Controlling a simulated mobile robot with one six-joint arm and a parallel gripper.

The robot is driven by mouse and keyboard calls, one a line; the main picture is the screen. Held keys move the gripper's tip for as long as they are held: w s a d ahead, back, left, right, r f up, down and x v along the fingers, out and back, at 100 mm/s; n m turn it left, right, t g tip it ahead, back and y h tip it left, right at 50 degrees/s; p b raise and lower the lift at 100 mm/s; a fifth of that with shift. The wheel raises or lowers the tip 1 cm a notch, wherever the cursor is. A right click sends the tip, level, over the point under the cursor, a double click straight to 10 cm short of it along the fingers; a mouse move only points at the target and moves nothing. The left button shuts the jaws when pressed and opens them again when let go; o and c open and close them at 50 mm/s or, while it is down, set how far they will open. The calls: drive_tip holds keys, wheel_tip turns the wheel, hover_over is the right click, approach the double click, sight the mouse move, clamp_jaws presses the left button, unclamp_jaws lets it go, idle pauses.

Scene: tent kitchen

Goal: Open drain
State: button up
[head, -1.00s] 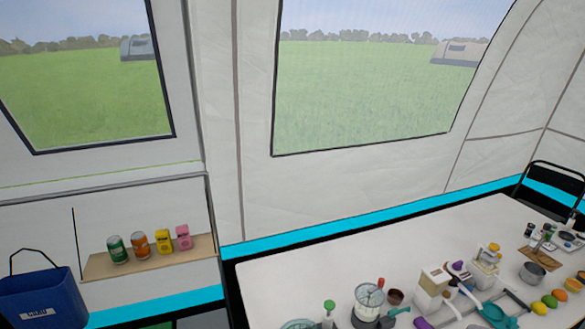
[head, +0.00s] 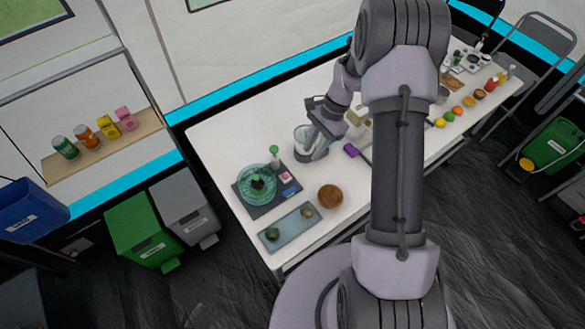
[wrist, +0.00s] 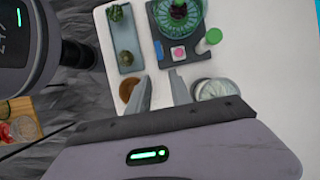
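No part is plainly recognisable as a drain. A green glass bowl (head: 257,186) sits on a dark base (head: 286,193) with small pink and blue patches on its front part. In the wrist view the bowl (wrist: 178,12) and base (wrist: 195,57) lie beyond my fingertips, with the pink patch (wrist: 178,52) and blue patch (wrist: 159,49) visible. My gripper (wrist: 161,84) is open, with nothing between its fingers. It is above the table, apart from the base. A clear round container (wrist: 211,89) is just right of the right finger; it also shows in the head view (head: 304,140).
A green-capped bottle (head: 274,157) stands beside the base. A blue-grey tray (head: 287,229) with two green items and a brown bowl (head: 330,195) are nearer the table's front edge. Fruit (head: 457,110) lies farther right. Green and grey bins (head: 143,230) stand on the floor left.

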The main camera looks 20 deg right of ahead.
sight(292, 189)
drive_tip(key=b+x, duration=0.3)
drive_tip(key=x, duration=1.3)
drive_tip(key=shift+f, duration=0.25)
drive_tip(key=shift+a, duration=0.1)
clamp_jaws()
